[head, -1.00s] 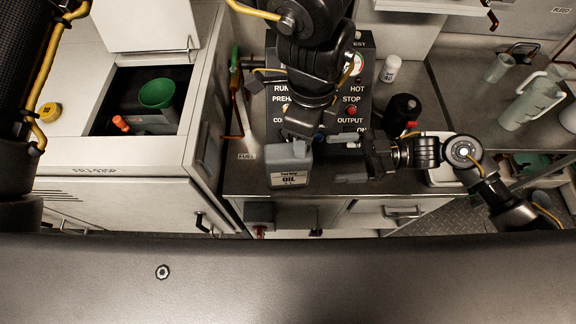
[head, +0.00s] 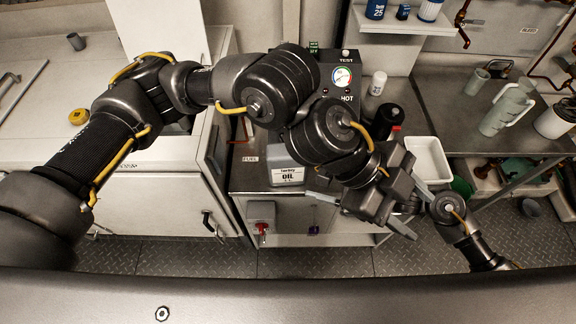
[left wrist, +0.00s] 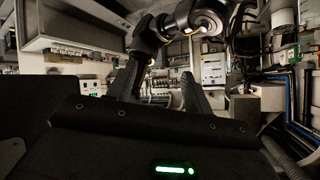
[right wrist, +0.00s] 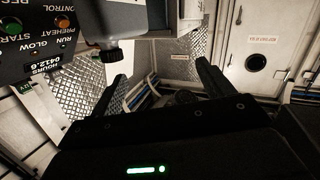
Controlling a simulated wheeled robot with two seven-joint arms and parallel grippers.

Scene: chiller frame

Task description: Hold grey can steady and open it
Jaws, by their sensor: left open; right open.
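The grey can (head: 284,168), with a white OIL label, stands on the dark counter in front of the control panel. My left arm hides part of it in the head view. The can also shows at the top of the right wrist view (right wrist: 126,18), upside down, with a dark cap on it. My left gripper (head: 412,212) is open and empty, right of the can and pointing away from it. My right gripper (right wrist: 160,85) is open and empty, with nothing between its fingers. In the head view it is largely hidden behind the left one.
The control panel (head: 342,76) with its gauge stands behind the can. A black bottle (head: 388,120) and a white tray (head: 428,158) are on the right. A yellow cap (head: 78,117) lies on the left cabinet. My two arms overlap closely near the counter's front edge.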

